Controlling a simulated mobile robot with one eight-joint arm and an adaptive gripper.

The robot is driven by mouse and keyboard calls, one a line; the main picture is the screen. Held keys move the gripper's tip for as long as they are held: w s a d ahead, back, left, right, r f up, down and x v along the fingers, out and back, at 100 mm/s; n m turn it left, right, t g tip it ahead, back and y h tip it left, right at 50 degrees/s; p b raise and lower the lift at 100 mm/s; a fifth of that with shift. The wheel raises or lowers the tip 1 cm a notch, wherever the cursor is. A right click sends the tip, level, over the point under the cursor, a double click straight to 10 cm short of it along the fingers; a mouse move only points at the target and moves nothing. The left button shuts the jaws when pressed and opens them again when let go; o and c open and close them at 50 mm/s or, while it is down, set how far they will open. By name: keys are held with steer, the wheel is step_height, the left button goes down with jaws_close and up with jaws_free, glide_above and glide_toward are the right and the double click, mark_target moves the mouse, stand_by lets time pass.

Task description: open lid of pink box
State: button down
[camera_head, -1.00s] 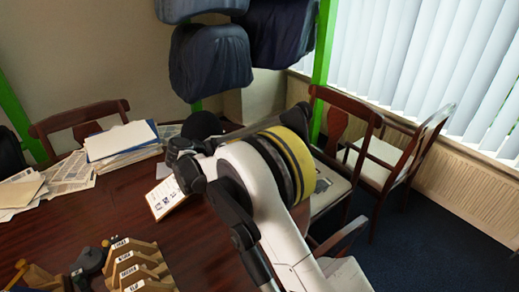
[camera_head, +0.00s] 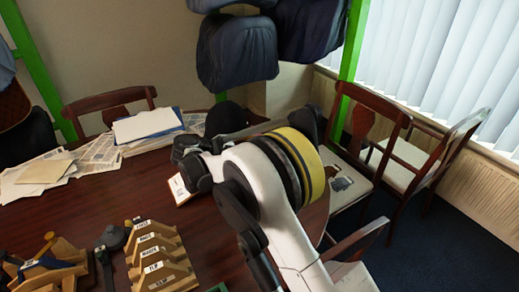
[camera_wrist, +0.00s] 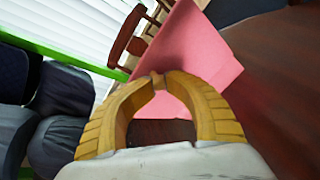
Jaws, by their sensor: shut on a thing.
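The pink box shows only as a broad, flat pink surface (camera_wrist: 196,48) beyond my fingers in the wrist view. I cannot tell whether this is the lid or a side. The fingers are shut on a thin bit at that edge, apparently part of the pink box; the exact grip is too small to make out. In the head view my arm blocks the fingertips, and no pink shows there.
A dark wooden table (camera_head: 85,205) carries papers (camera_head: 145,125) at the back and wooden labelled racks (camera_head: 158,258) at the front. Wooden chairs (camera_head: 372,115) stand to the right. Dark padded pieces (camera_head: 237,52) hang behind, by a green post (camera_head: 352,40).

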steer(key=shift+d+f, duration=0.1)
steer(key=shift+f, duration=0.1)
steer(key=c, duration=1.3)
jaws_free()
steer(key=shift+d, duration=0.1)
steer(key=shift+o, duration=0.2)
steer(key=shift+r, duration=0.15)
steer(key=v, duration=1.2)
steer(key=shift+w, duration=0.1)
